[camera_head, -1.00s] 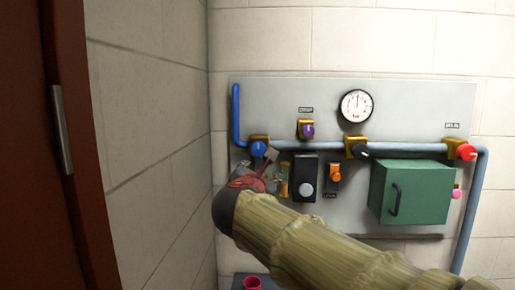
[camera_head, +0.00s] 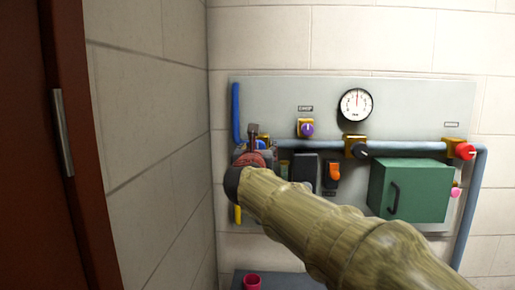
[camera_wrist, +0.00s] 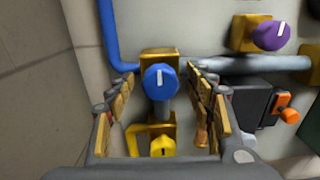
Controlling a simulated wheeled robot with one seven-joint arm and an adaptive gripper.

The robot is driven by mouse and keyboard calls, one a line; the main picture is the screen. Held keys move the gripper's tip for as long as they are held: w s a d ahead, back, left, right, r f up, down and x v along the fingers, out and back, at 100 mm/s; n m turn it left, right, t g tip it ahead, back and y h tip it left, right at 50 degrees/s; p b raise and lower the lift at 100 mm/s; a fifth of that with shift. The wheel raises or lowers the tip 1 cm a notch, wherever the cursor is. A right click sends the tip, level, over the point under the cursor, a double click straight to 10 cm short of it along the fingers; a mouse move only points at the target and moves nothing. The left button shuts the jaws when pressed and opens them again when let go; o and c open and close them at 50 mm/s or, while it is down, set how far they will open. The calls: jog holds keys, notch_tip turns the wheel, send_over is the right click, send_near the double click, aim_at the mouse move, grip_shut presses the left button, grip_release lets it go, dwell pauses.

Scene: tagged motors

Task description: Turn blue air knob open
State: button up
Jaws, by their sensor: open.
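The blue knob (camera_wrist: 160,80) sits on a brass block (camera_wrist: 160,56) in the wrist view, with its white mark pointing nearly straight up. My gripper (camera_wrist: 158,76) is open, with one finger to the left of the blue knob and one to the right. Gaps show on both sides, and I cannot tell how deep the knob is between the fingers. In the head view my gripper (camera_head: 255,143) is in front of the left end of the pipe and hides the blue knob.
A yellow knob (camera_wrist: 163,146) is just below the blue one, low between my fingers. A purple knob (camera_head: 307,130), black box (camera_head: 304,166), orange switch (camera_head: 334,173), black knob (camera_head: 357,150), red knob (camera_head: 465,152) and green box (camera_head: 411,190) are to the right. A side wall (camera_head: 150,150) is close on the left.

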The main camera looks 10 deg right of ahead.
jog(key=shift+w, duration=0.1)
jog(key=shift+c, duration=1.1)
jog(key=c, duration=0.9)
